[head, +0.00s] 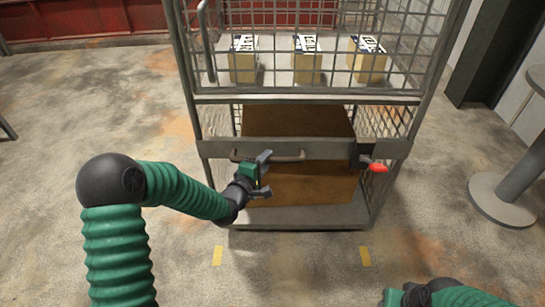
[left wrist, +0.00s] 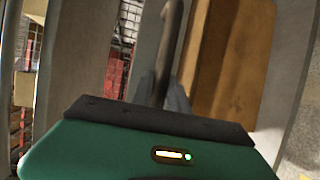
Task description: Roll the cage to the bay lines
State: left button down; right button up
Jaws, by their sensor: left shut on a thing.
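The grey wire-mesh cage (head: 300,97) stands upright in front of me in the head view. A horizontal bar handle (head: 285,157) runs along its front crossbeam. My left gripper (head: 264,173) is shut on this handle, near its middle. The left wrist view shows the handle (left wrist: 170,50) running up between the fingers (left wrist: 165,92). Two short yellow floor marks, one on the left (head: 217,256) and one on the right (head: 365,256), lie just in front of the cage's base. Part of my right arm shows at the bottom right; its fingers are not clear.
Several small boxes (head: 308,66) stand on the upper shelf, and a large brown box (head: 298,122) sits below. A red-tipped lever (head: 374,165) is on the crossbeam's right. A grey post with a round base (head: 503,200) stands at right.

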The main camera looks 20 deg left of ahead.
pick_arm(q)
jog(key=shift+s+a+f, duration=0.15)
jog(key=shift+a, duration=0.25)
jog(key=shift+s+a+f, duration=0.1)
jog(key=shift+a, duration=0.25)
jog(key=c, duration=1.7)
grip_release()
jog(key=o, duration=0.4)
jog(key=shift+w+f, duration=0.15)
jog(key=shift+d+r, duration=0.2)
jog(key=shift+r, duration=0.1)
jog(key=shift+s, duration=0.2)
jog(key=p+v, duration=1.1)
jog(key=v, duration=0.5)
jog(key=shift+s+f, duration=0.2)
pick_arm(e)
jog(key=w+v, duration=0.2)
jog(key=v, duration=0.9)
jog(key=shift+w+a+r, duration=0.25)
